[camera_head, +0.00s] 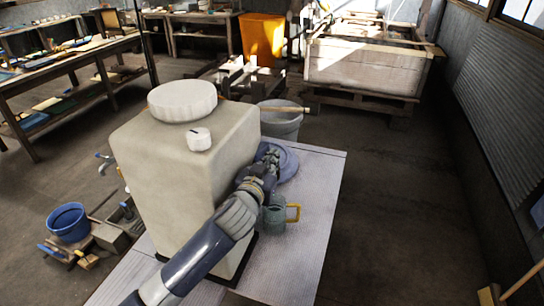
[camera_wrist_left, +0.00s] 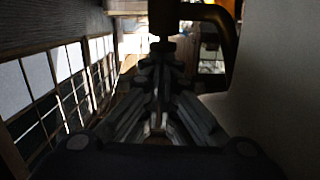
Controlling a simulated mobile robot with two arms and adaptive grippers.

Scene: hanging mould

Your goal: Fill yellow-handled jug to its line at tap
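The jug (camera_head: 274,216) is greenish and see-through with a yellow handle on its right. It stands upright on the pale table, just right of my left wrist; its fill level is too small to tell. A large beige tank (camera_head: 160,160) stands left of it. My left gripper (camera_head: 272,152) reaches past the tank's right side, beyond the jug. In the left wrist view, its fingers (camera_wrist_left: 160,62) converge close to a dark curved tap (camera_wrist_left: 208,14). I cannot tell whether they grip part of it. In the head view my arm hides the tap. My right gripper is out of view.
A blue-grey round disc (camera_head: 287,164) lies on the table (camera_head: 300,250) beside my gripper. A grey bucket (camera_head: 284,122) with a stick across it stands behind. The table's right side is clear. A blue bucket (camera_head: 68,222) is at the left.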

